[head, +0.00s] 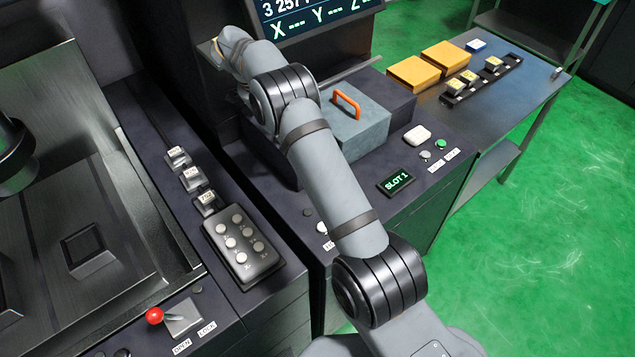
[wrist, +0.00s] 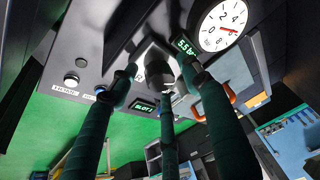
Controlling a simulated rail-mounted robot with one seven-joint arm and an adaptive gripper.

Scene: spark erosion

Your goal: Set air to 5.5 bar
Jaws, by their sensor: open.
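The pressure gauge (wrist: 223,25), a round white dial with a red needle, is at the top right of the wrist view. Its needle points right, towards the higher numbers; the exact reading is too small to tell. A small green display (wrist: 184,47) beside it shows 5.5, its unit partly covered. In the head view my arm hides the gauge and knob.
A SLOT 1 display (head: 395,181), a grey block with an orange handle (head: 347,103) and a button pad (head: 240,246) are near my arm. Yellow boxes (head: 413,73) stand on the side bench. A red-knobbed lever (head: 155,316) is at the lower left.

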